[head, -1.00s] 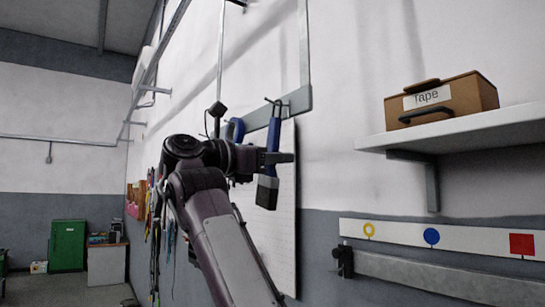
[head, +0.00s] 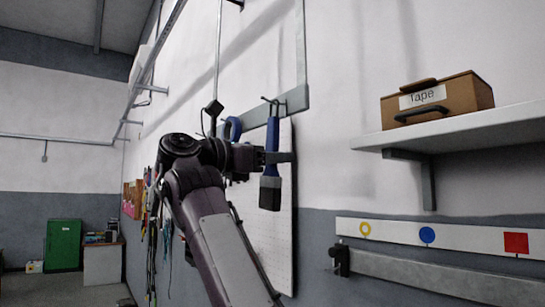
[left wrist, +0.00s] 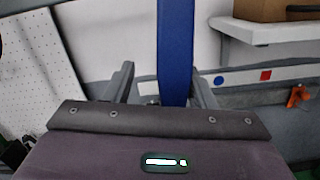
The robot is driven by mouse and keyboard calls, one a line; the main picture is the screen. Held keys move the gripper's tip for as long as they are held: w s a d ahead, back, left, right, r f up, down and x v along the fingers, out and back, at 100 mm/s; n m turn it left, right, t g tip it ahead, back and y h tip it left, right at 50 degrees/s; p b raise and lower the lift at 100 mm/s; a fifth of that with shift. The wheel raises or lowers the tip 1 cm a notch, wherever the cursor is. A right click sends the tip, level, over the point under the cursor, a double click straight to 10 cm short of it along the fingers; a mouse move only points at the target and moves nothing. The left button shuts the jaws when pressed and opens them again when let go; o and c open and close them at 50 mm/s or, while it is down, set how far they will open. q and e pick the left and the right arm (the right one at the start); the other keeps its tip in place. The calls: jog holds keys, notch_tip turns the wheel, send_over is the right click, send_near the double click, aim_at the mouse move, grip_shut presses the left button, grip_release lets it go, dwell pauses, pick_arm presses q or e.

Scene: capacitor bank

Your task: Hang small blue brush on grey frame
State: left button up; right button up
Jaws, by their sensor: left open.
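The small blue brush (head: 271,193) hangs upright at the grey frame (head: 297,99), blue handle up and dark bristles down. Its top is at a dark hook on the frame's lower bar; the exact contact is too small to tell. My left gripper (head: 282,157) is open at the lower part of the handle. In the left wrist view the blue handle (left wrist: 174,50) stands between the two spread fingers (left wrist: 160,88), closer to the right one, with a gap to the left one. My right gripper is not in view.
Another blue looped item (head: 233,129) is at the frame's lower bar, left of the brush. A white pegboard (head: 284,220) is behind my arm. A shelf (head: 460,129) with a Tape box (head: 452,100) and a marker strip (head: 470,238) are on the right.

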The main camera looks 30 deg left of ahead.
pick_arm(q)
jog(key=shift+s+a+f, duration=0.1)
jog(key=shift+s+a, duration=0.05)
jog(key=b+v, duration=0.3)
jog(key=v, duration=0.4)
jog(key=shift+s+b, duration=0.15)
jog(key=shift+b, duration=0.2)
